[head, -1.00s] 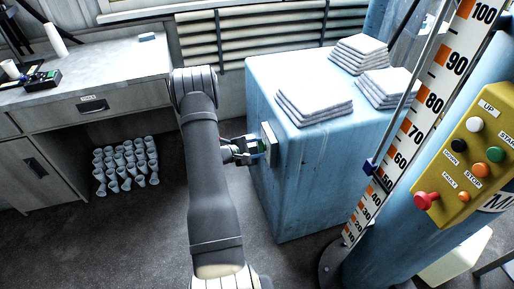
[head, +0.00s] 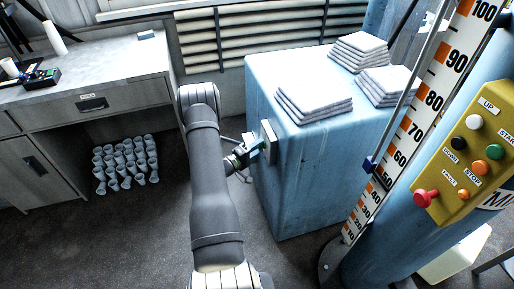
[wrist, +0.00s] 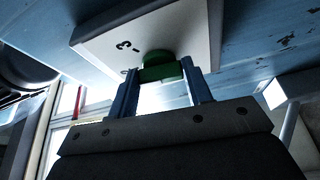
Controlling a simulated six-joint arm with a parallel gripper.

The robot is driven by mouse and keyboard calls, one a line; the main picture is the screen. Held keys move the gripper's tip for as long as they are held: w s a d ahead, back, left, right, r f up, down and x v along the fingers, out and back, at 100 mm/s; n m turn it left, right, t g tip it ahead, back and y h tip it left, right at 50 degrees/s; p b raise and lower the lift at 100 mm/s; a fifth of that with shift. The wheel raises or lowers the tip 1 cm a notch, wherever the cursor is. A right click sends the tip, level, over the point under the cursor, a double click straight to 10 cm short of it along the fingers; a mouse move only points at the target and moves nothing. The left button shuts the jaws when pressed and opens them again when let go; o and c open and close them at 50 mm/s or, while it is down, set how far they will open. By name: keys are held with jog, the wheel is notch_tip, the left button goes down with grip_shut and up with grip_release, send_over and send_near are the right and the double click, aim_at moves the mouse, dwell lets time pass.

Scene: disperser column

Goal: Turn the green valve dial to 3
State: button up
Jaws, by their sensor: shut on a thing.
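The green valve dial (wrist: 158,66) sits on a pale plate (wrist: 200,40) on the side of the blue cabinet. The wrist view shows a printed 3 on the plate, up and left of the dial, and another mark lower left that I cannot read. My gripper (wrist: 163,80) is shut on the dial, one finger on each side. In the head view my gripper (head: 258,148) is at the plate's edge (head: 269,141), and the dial is largely hidden by the fingers. I cannot see where the dial's pointer stands.
The blue cabinet (head: 315,180) carries stacks of white cloths (head: 313,100). A yellow button panel (head: 470,150) and a scale (head: 405,130) stand at right. A grey desk (head: 90,80) is at left, with several pale cups (head: 125,165) beneath. The floor between is clear.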

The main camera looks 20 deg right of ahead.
jog(key=m, duration=0.2)
jog(key=m+h, duration=0.1)
jog(key=m, duration=0.1)
jog(key=m+h, duration=0.1)
jog(key=m, duration=0.1)
jog(key=shift+w+f, duration=0.1)
jog(key=shift+f, duration=0.25)
jog(key=m+g+h, duration=0.1)
jog(key=m, duration=0.2)
jog(key=m+g+h, duration=0.1)
jog(key=m, duration=0.2)
jog(key=shift+w+f, duration=0.1)
jog(key=shift+w, duration=0.05)
jog(key=shift+m+g, duration=0.4)
jog(key=o, duration=1)
jog(key=v, duration=1.7)
jog(key=shift+a+f, duration=0.1)
jog(key=shift+f, duration=0.15)
